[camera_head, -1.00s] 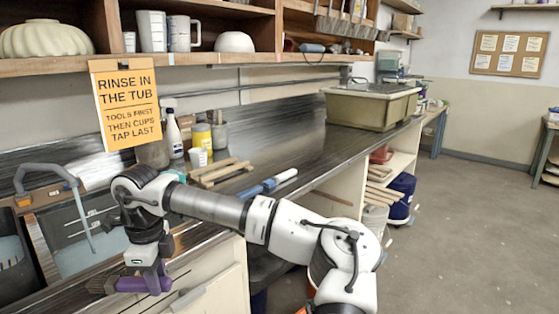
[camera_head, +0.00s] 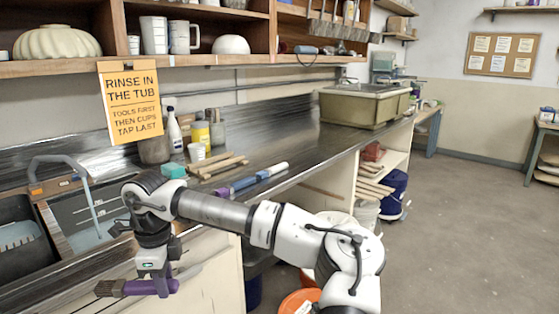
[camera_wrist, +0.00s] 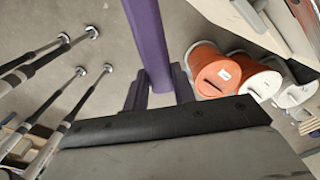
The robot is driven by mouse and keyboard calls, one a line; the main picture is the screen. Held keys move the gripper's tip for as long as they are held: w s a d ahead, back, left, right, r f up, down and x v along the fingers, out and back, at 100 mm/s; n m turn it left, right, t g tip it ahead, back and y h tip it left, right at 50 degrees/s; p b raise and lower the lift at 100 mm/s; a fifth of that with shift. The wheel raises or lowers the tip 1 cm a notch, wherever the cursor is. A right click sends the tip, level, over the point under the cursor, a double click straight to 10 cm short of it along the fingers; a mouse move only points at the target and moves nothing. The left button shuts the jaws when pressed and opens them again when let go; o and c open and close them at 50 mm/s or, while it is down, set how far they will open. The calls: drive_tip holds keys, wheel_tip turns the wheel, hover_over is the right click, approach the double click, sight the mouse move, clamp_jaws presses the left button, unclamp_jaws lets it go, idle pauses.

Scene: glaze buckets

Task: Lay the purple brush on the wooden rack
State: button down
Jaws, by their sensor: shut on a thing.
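My gripper (camera_head: 160,279) is shut on the purple brush (camera_head: 137,288) at the lower left of the head view. The brush lies roughly level, with its brown bristle end to the left. It is held in front of the counter's front edge, below the worktop. In the wrist view its purple handle (camera_wrist: 148,40) runs up from between my gripper's fingers (camera_wrist: 160,93). The wooden rack (camera_head: 220,166), a set of pale slats, lies on the counter, above and to the right of my gripper in the head view. No brush shows on it.
A blue-and-purple tool with a white end (camera_head: 250,181) lies near the counter edge, right of the rack. A sink (camera_head: 85,225) is at left. Orange buckets (camera_wrist: 215,72) stand on the floor.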

drive_tip(key=w+d+f+n, duration=0.4)
drive_tip(key=d+f, duration=0.3)
drive_tip(key=f, duration=0.5)
drive_tip(key=w+d+f+n, duration=0.3)
drive_tip(key=d+f+n, duration=0.3)
drive_tip(key=f, duration=0.6)
drive_tip(key=s+d+f+n, duration=0.3)
drive_tip(key=s+d+f, duration=0.1)
drive_tip(key=f, duration=0.4)
drive_tip(key=s+d+f+n, duration=0.3)
drive_tip(key=d+f, duration=0.3)
drive_tip(key=f, duration=0.2)
drive_tip(key=shift+s+d+n, duration=0.35)
drive_tip(key=shift+s+n, duration=0.05)
drive_tip(key=shift+s, duration=0.4)
